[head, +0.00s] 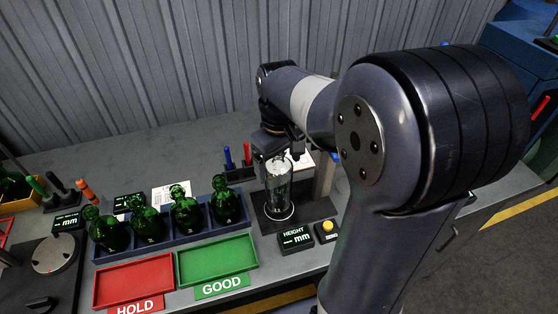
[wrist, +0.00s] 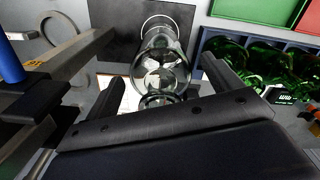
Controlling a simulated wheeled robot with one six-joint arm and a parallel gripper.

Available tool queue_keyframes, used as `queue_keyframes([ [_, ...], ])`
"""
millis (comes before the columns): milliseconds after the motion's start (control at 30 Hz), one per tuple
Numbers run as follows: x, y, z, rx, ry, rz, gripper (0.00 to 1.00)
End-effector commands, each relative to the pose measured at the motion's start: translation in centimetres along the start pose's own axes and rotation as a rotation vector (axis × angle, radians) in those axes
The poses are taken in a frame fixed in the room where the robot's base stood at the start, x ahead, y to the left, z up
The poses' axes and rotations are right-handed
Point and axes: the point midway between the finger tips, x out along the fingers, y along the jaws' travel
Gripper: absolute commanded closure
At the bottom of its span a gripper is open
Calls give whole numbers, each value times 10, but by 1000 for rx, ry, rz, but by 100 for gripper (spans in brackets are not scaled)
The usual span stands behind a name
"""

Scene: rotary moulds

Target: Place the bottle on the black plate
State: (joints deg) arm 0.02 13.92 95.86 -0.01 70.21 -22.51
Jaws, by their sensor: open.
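A clear glass bottle (head: 279,190) stands upright on the black plate (head: 316,207) of the height station in the head view. A pale ring shows around its base. In the wrist view the bottle (wrist: 160,62) is seen from above, its mouth towards me, with the black plate (wrist: 112,28) under its base. My gripper (head: 280,150) is at the bottle's top, its fingers open and apart on either side of the neck in the wrist view (wrist: 155,82). Finger contact with the glass cannot be told.
Several green bottles (head: 148,222) stand in a blue rack (head: 178,238) to the left. A red HOLD tray (head: 133,281) and green GOOD tray (head: 217,259) lie in front, both empty. A HEIGHT display (head: 296,238), yellow button (head: 327,229) and grey post (head: 323,172) are close to the plate.

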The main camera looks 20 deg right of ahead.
Motion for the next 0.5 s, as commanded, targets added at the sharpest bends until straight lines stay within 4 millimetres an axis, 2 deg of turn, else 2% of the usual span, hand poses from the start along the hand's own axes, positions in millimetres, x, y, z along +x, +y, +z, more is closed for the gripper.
queue_keyframes([
  [167,-7,0,0,0,2,1,14],
  [233,-16,0,-1,0,4,2,14],
  [500,-73,0,-1,0,5,2,14],
])
